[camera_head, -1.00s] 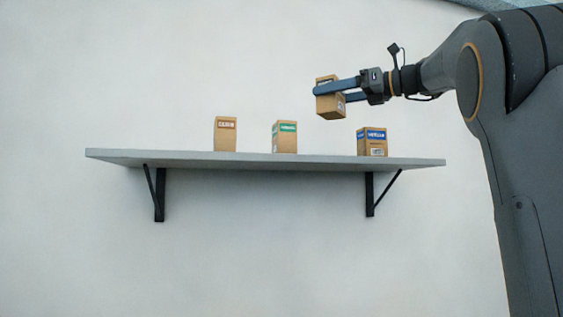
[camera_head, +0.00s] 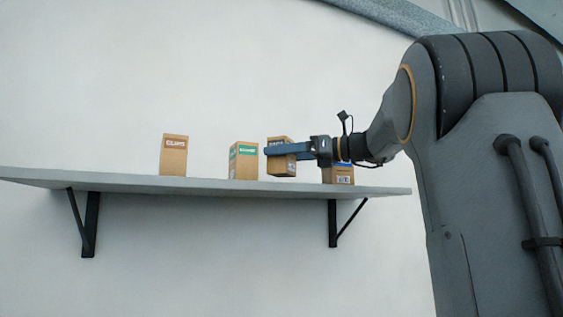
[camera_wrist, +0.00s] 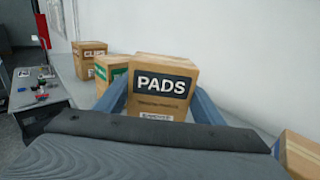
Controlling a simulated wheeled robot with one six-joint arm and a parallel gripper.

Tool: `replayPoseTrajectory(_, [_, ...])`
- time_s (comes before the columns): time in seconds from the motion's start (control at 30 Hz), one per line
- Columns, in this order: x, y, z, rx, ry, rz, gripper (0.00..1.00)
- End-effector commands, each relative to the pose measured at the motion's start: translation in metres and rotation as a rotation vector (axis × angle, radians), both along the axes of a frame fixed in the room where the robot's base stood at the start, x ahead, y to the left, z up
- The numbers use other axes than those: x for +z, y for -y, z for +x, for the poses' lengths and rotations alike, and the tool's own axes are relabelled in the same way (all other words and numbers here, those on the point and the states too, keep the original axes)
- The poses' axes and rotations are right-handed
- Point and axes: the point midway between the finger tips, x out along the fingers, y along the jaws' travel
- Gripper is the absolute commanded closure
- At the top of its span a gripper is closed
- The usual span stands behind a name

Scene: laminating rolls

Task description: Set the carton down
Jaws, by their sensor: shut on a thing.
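My gripper (camera_head: 278,149) is shut on a brown carton (camera_head: 281,165), which also shows in the wrist view (camera_wrist: 160,88) with a dark label reading PADS. The held carton is upright, between the green-labelled carton and the blue-labelled carton as seen in the head view. Its base appears close above the grey shelf (camera_head: 115,184); I cannot tell whether it touches. The gripper's fingers lie along both sides of the carton.
A carton with a red-brown label (camera_head: 173,156) stands at the left on the shelf. A green-labelled carton (camera_head: 243,162) stands just left of the held one. A blue-labelled carton (camera_head: 340,175) stands right, partly behind my gripper. A wall backs the shelf.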

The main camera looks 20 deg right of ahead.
Motion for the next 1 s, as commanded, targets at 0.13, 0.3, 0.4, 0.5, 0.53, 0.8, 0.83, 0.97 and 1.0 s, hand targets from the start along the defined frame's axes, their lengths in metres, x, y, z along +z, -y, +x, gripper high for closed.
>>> replayPoseTrajectory(0.13, [-0.018,0.0,0.0,0.0,-0.002,0.002,0.75])
replayPoseTrajectory(0.3, [-0.024,0.0,0.0,0.0,0.001,-0.001,0.75])
replayPoseTrajectory(0.4, [-0.024,0.0,0.0,0.0,0.001,0.0,0.75])
replayPoseTrajectory(0.5, [-0.025,0.0,0.0,0.0,0.001,-0.001,0.75])
replayPoseTrajectory(0.53, [-0.026,0.0,0.0,0.0,0.001,-0.001,0.75])
replayPoseTrajectory(0.8, [-0.027,0.0,0.0,0.0,-0.001,-0.001,0.19])
replayPoseTrajectory(0.83, [-0.027,0.0,0.0,0.0,-0.001,-0.001,0.19])
replayPoseTrajectory(0.97, [-0.027,0.0,0.0,0.0,0.0,0.0,0.19])
replayPoseTrajectory(1.0, [-0.026,0.0,0.0,0.0,0.0,0.0,0.19])
